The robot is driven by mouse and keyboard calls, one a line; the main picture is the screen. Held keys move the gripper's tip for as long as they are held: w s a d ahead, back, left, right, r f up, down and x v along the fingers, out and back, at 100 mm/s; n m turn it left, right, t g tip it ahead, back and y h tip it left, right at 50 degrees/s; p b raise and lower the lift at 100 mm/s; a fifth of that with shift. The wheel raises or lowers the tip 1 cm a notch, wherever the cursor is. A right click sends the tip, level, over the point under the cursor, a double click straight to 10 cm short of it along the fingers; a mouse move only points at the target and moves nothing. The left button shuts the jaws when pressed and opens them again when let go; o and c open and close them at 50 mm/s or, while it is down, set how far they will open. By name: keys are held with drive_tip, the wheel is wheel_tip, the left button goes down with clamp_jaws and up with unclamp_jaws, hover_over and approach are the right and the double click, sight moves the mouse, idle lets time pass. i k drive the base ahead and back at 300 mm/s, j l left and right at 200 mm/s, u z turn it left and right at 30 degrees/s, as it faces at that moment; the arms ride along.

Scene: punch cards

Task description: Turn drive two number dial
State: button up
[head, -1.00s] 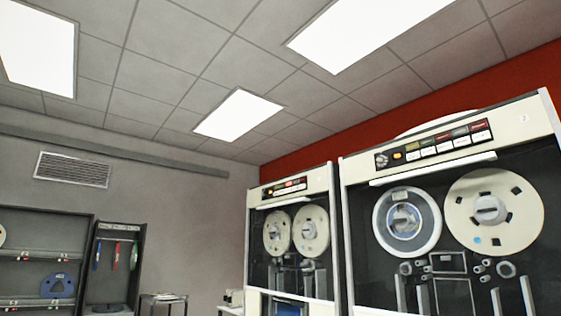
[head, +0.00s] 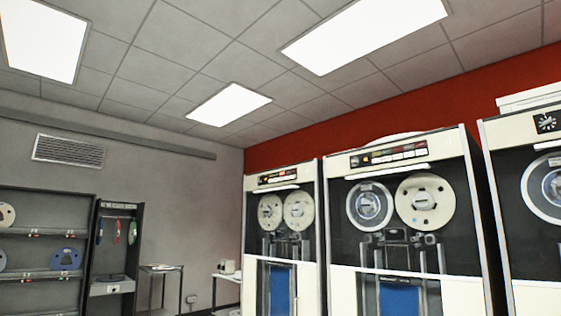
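Three tape drives stand in a row on the right. The middle drive (head: 337,220) has a control panel at its top, with a small dark dial (head: 355,160) at the left of its row of buttons. The right drive (head: 503,228) is cut off by the picture edge and shows a larger dark dial with white marks (head: 546,122). The left drive (head: 252,230) has a similar panel, but its dial is too small to make out. I cannot read which drive is number two. My gripper is not in view.
Dark shelves with tape reels (head: 40,235) stand along the left wall, beside a narrow dark cabinet (head: 138,250). A small metal table (head: 160,268) and a white table (head: 226,277) stand near the back corner. The floor is mostly out of view.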

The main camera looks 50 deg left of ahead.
sight(355, 162)
drive_tip(key=u, duration=1.5)
